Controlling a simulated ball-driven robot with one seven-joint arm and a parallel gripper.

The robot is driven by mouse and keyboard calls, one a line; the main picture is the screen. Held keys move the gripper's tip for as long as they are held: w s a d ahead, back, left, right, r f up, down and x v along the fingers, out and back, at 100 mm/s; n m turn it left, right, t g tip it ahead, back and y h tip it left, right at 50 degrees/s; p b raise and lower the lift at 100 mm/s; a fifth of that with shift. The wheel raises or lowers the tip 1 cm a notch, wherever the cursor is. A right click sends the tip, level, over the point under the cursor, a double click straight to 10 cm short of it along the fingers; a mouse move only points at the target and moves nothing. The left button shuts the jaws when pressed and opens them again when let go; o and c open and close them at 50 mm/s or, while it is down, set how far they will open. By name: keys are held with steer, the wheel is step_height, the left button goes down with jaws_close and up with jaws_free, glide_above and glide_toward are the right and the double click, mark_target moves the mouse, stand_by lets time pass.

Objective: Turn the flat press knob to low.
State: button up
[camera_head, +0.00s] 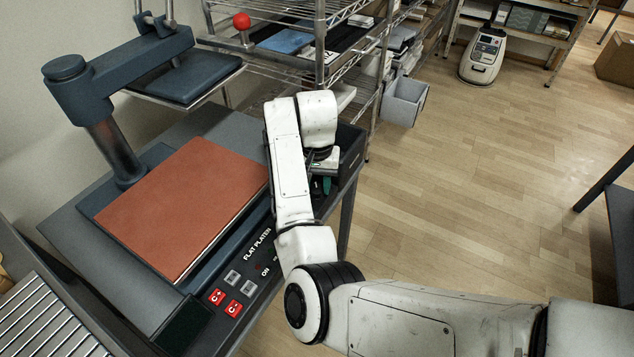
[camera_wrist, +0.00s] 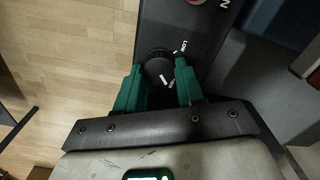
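The dark round knob (camera_wrist: 157,69) is near the middle of the wrist view, on the dark press panel. A white "LOW" label (camera_wrist: 186,47) is at its upper right. White marks show at the knob's lower right, between the fingers; I cannot tell which is the pointer. My gripper (camera_wrist: 160,75) has its two green fingers apart, one on each side of the knob. I cannot tell whether they touch it. In the head view my gripper (camera_head: 321,186) is low at the panel's right end, partly hidden by my arm, and the knob is hidden.
The press has a panel marked "FLAT PLATEN" (camera_head: 257,244) with red buttons (camera_head: 225,302). A brown platen (camera_head: 185,205) lies left of my arm. The raised upper plate (camera_head: 187,82) is behind it. A wire shelf (camera_head: 320,45) stands behind.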

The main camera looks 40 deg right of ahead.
steer(key=c, duration=0.5)
steer(key=shift+r+p, duration=0.15)
steer(key=shift+p, duration=0.35)
steer(key=n+p, duration=0.1)
steer(key=p, duration=0.1)
steer(key=n+p, duration=0.1)
steer(key=p, duration=0.1)
steer(key=shift+r+n, duration=0.25)
steer(key=shift+n, duration=0.15)
steer(key=n+p, duration=0.5)
steer(key=p, duration=0.1)
steer(key=shift+f, duration=0.15)
steer(key=n+p, duration=0.4)
steer(key=n, duration=0.1)
steer(key=shift+a+n, duration=0.1)
steer(key=shift+n, duration=0.3)
steer(key=n+p, duration=0.2)
steer(key=n, duration=0.4)
steer(key=shift+a+f, duration=0.1)
steer(key=shift+f, duration=0.05)
steer(key=shift+n, duration=0.3)
